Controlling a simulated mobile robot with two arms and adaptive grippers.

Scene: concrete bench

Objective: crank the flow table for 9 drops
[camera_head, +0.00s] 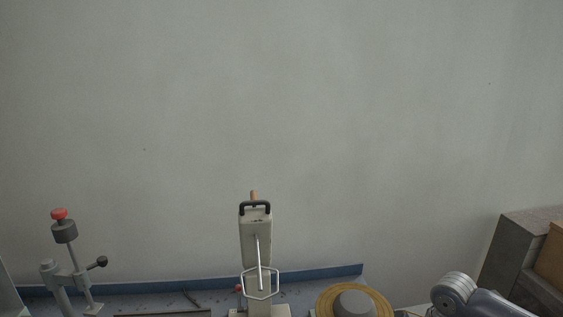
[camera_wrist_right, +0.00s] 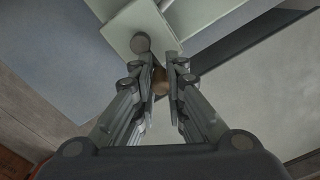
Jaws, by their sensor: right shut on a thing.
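The flow table shows in the head view as a round brass-coloured disc (camera_head: 325,301) at the bottom edge, with a grey rounded piece (camera_head: 355,303) on its middle. Its lower part is cut off by the frame. In the right wrist view my right gripper (camera_wrist_right: 165,73) is shut on a brown rounded handle (camera_wrist_right: 160,82), apparently the crank's grip. Its fingers stand on either side of the handle. A pale plate with a dark round end (camera_wrist_right: 141,43) lies just beyond the fingertips. The crank's link to the table is hidden. My left gripper is not in view.
A stand with a red knob (camera_head: 59,214) is at the left. A tall grey device with a black handle (camera_head: 255,230) stands left of the disc. A grey block (camera_head: 515,250) is at the far right. A plain wall rises behind the bench.

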